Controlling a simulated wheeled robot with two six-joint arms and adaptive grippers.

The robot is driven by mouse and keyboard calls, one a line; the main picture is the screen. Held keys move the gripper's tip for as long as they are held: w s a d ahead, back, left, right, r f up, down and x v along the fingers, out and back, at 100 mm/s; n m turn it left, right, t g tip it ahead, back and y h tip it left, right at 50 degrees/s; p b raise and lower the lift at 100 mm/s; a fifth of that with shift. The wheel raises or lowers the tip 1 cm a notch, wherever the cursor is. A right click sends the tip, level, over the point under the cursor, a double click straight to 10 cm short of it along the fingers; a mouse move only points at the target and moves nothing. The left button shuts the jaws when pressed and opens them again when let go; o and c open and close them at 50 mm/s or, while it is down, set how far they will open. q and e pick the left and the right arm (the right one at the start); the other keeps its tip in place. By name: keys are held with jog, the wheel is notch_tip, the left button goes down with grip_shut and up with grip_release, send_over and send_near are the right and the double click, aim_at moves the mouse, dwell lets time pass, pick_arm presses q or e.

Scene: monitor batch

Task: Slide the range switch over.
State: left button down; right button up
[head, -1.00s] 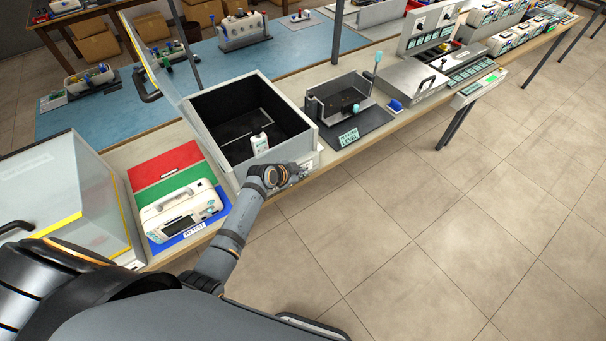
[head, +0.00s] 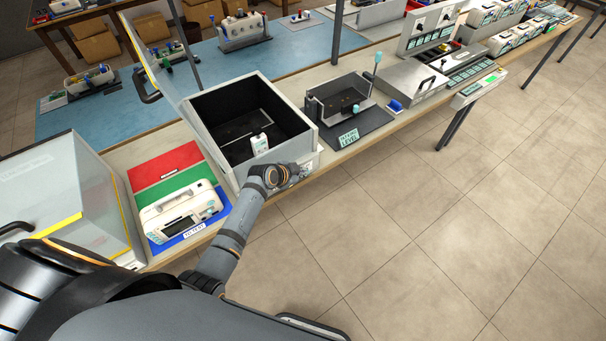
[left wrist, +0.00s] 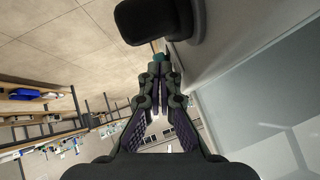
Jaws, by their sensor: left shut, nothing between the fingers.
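My left gripper (head: 292,173) is at the front wall of the open grey box (head: 218,148) in the head view. The wrist hides most of its fingers there. In the left wrist view the gripper (left wrist: 160,68) is shut and empty. A small teal piece (left wrist: 159,58) shows at its fingertips; I cannot tell whether they touch or whether this is the range switch. A black rounded knob or handle (left wrist: 150,20) sticks out from the grey wall (left wrist: 225,45) close by. No range switch can be clearly made out in the head view. My right gripper is not in view.
A white instrument (head: 180,215) lies on a red, green and blue mat (head: 165,165) left of the box. A dark fixture (head: 345,105) with a teal-tipped lever stands to the right. The box's clear lid is raised. The floor in front of the bench is free.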

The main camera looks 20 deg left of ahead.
pick_arm(q)
jog(key=shift+s+d+r+p, duration=0.1)
jog(key=shift+r+p, duration=1.3)
jog(key=shift+r, duration=0.15)
jog(key=shift+s+d+r+p, duration=0.1)
jog(key=shift+r+p, duration=1.25)
jog(key=shift+r, duration=0.15)
jog(key=shift+f, duration=0.1)
jog(key=s+a+r+n+g+y, duration=0.2)
jog(key=s+r+n, duration=0.1)
jog(key=s, duration=0.6)
jog(key=s+a+r+n+g+y, duration=0.1)
jog(key=s+a+r+n, duration=0.2)
jog(key=s, duration=0.6)
jog(key=s+a+r+n+g+y, duration=0.2)
jog(key=s+r+n, duration=0.1)
jog(key=s, duration=0.7)
notch_tip(320, 180, down, 33)
jog(key=s+a+g+b, duration=0.2)
jog(key=s+a+b, duration=0.1)
jog(key=b, duration=0.2)
jog(key=s+f+b, duration=0.3)
jog(key=s+f, duration=1.4)
jog(key=f, duration=0.1)
jog(key=shift+s+a+n+g+h+b, duration=0.2)
jog(key=shift+a+n+g+h+b, duration=0.1)
